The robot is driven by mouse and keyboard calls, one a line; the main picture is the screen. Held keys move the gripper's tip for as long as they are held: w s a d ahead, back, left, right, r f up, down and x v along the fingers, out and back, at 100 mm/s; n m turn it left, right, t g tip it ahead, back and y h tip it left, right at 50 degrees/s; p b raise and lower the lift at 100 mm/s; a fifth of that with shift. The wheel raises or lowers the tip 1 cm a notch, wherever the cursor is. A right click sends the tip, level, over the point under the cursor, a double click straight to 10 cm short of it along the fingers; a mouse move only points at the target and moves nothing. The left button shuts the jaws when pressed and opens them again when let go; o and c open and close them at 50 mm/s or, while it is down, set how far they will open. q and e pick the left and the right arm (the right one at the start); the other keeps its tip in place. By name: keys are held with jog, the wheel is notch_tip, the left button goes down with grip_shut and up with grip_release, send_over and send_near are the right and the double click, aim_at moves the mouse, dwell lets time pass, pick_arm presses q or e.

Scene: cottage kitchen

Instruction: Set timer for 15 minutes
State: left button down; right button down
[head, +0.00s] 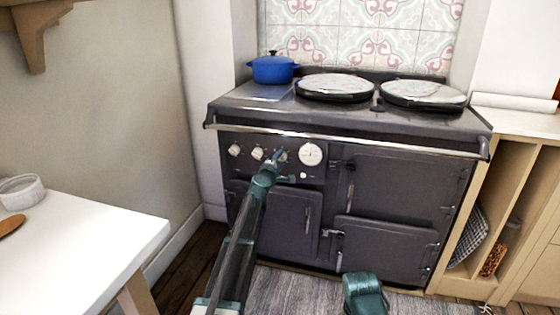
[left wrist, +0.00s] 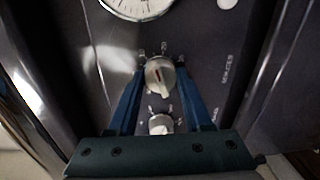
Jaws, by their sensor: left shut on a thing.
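The dark range cooker has a control panel (head: 270,160) with a row of pale knobs and a round white dial (head: 311,154). My left gripper (head: 280,155) is at the panel, shut on the knob (left wrist: 160,76) nearest the dial. In the left wrist view its blue fingers lie on either side of this metal knob, which has a reddish pointer line and small marks around it. Lettering that reads MINUTES is on the panel beside it. The neighbouring knob (left wrist: 161,124) sits between the fingers, closer to the palm. My right gripper's fingers are not seen; only a green part of my right arm shows.
A steel rail (head: 340,140) runs across the cooker front above the panel. A blue pot (head: 272,69) and two round lids (head: 335,87) are on top. A white table (head: 90,240) is at left, and open shelves (head: 500,220) are at right.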

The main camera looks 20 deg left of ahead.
pick_arm(q)
jog(key=shift+d, duration=0.1)
jog(key=shift+c, duration=1.6)
grip_release()
jog(key=shift+s, duration=0.15)
jog(key=s, duration=1.3)
jog(key=shift+s+r+p, duration=0.3)
jog(key=shift+r+p, duration=0.05)
